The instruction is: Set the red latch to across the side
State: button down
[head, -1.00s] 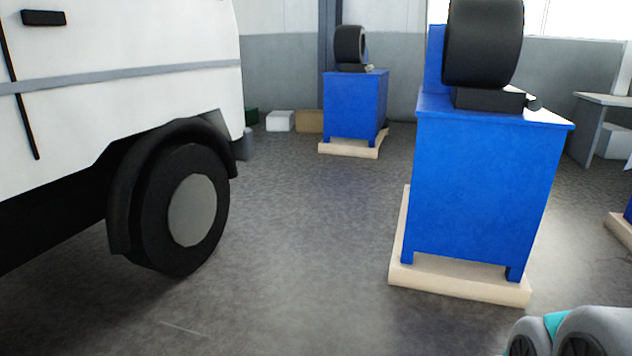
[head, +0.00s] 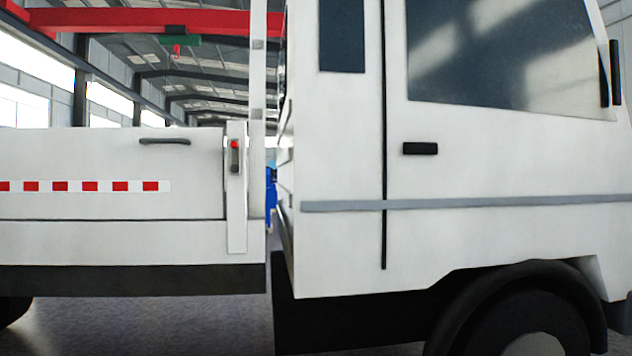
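The latch (head: 234,157) is on a white post (head: 237,205) at the right end of the truck bed's side panel. It has a small red tip at the top and a grey body below. It looks upright, in line with the post, though it is small in the picture. The white bed side (head: 75,155) lies to its left, with a dark handle (head: 165,141) near its top edge. My gripper is not in view.
The white truck cab (head: 345,245) fills the right side, with a dark wheel (head: 530,325) below. A narrow gap separates cab and bed, with something blue (head: 270,195) behind. A red overhead beam (head: 140,20) crosses above. Grey floor shows at lower left.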

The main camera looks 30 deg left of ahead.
aim_at(235, 144)
jog(key=i+j+u, duration=0.35)
jog(key=i+u, duration=0.35)
jog(key=i, duration=0.2)
